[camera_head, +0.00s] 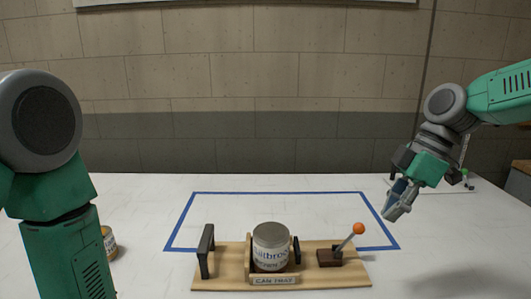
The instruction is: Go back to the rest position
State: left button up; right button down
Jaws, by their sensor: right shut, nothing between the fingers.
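My right gripper (398,201) hangs in the air at the right, above the table and apart from everything on it. Its fingers point down and are together with nothing between them. My left arm fills the left edge; its gripper is out of the picture. A wooden tray (218,278) with a "CAN TRAY" label stands at the front middle. A labelled can (271,247) with a grey lid stands upright in it, between dark brackets. A lever (346,243) with an orange ball top is on the tray's right part.
A blue tape outline (283,192) marks the white table (140,200) behind the tray. Another can (109,243) is partly hidden by my left arm. Small items (462,178) stand at the far right. A brick wall is behind. The table inside the outline is clear.

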jog(key=s+a+f+m, duration=0.1)
jog(key=s+f+m, duration=0.15)
jog(key=f, duration=0.55)
jog(key=s+a+f+m+h, duration=0.1)
jog(key=s+f+m, duration=0.15)
jog(key=f, duration=0.45)
jog(key=s+a+f+m, duration=0.2)
jog(key=s+f, duration=0.1)
jog(key=f, duration=0.5)
pick_arm(q)
jog(key=s+a+f+b, duration=0.1)
jog(key=s+a+f, duration=0.1)
jog(key=s, duration=0.4)
jog(key=s+a+f+b, duration=0.2)
jog(key=s+a+f, duration=0.1)
jog(key=s+f, duration=0.2)
jog(key=shift+s+f+y, duration=0.15)
jog(key=shift+s+y, duration=0.15)
jog(key=shift+s, duration=0.7)
pick_arm(e)
jog(key=s+d+f+m+h, duration=0.2)
jog(key=s+d+f+m, duration=0.2)
jog(key=s+f, duration=0.4)
jog(key=s+d+f+m+t+h, duration=0.1)
jog(key=s+d+f+m, duration=0.3)
jog(key=s+f, duration=0.5)
jog(key=s, duration=0.6)
jog(key=shift+s+f+m+h, duration=0.15)
jog(key=shift+s+m+h, duration=0.15)
jog(key=shift+h, duration=0.1)
